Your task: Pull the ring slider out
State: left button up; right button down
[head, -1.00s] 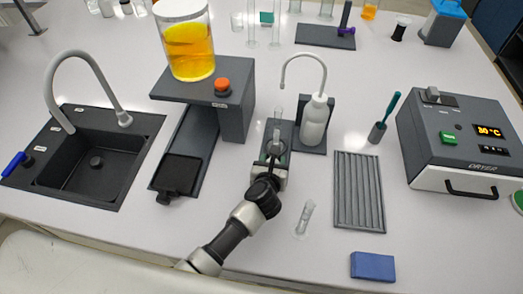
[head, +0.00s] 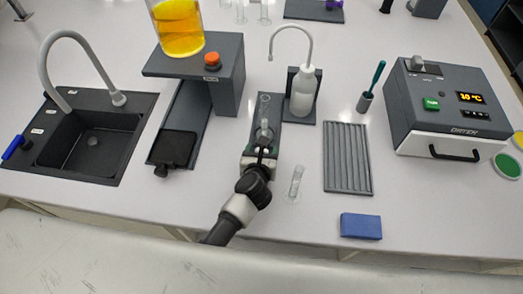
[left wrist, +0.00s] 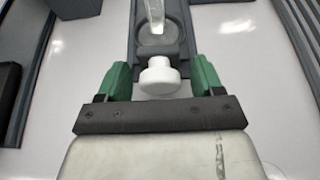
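The ring slider shows in the left wrist view as a white round knob (left wrist: 160,76) at the near end of a dark narrow base (left wrist: 134,38). A round recess just behind the knob has a clear glass tube (left wrist: 154,14) over it. In the head view the glass tube (head: 264,107) stands on the same base. My left gripper (left wrist: 160,82) is open, with a green fingertip on each side of the knob and a visible gap on both sides. In the head view my left gripper (head: 262,154) is at the base's front end and hides the knob. My right gripper is out of view.
The stand with the orange-liquid vessel (head: 178,28) is to the left, with a black tray (head: 174,148). A small clear vial (head: 296,182) lies close on the right, before a ribbed grey rack (head: 348,160).

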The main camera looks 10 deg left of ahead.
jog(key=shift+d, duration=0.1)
pick_arm(q)
jog(key=shift+s+r, duration=0.15)
jog(key=shift+s, duration=0.3)
jog(key=b+v, duration=0.1)
jog(key=v, duration=0.9)
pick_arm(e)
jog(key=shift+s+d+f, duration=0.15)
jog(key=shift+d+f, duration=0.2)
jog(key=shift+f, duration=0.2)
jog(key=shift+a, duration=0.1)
